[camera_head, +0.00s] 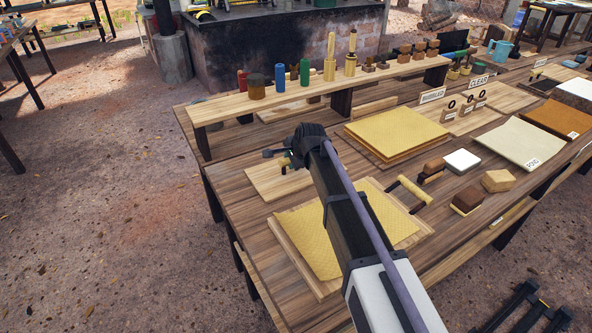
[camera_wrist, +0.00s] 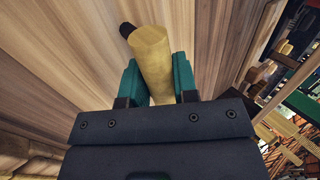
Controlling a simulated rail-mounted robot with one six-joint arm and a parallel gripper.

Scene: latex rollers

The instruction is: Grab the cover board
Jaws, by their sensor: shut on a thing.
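In the wrist view my gripper (camera_wrist: 158,78) has its two green fingers on either side of a pale yellow wooden cylinder (camera_wrist: 151,50), shut on it like a handle. A dark tip shows at its far end. In the head view my gripper (camera_head: 280,156) is over a pale flat board (camera_head: 266,185) at the left part of the table, the likely cover board. My arm hides part of this board, and I cannot tell whether the cylinder is fixed to it.
A raised shelf (camera_head: 215,112) with colored cylinders and wooden tools stands behind my gripper. A yellow sheet on a board (camera_head: 290,222) lies in front, partly under my arm. Another yellow sheet stack (camera_head: 397,132), a roller (camera_head: 410,190) and several blocks are to the right.

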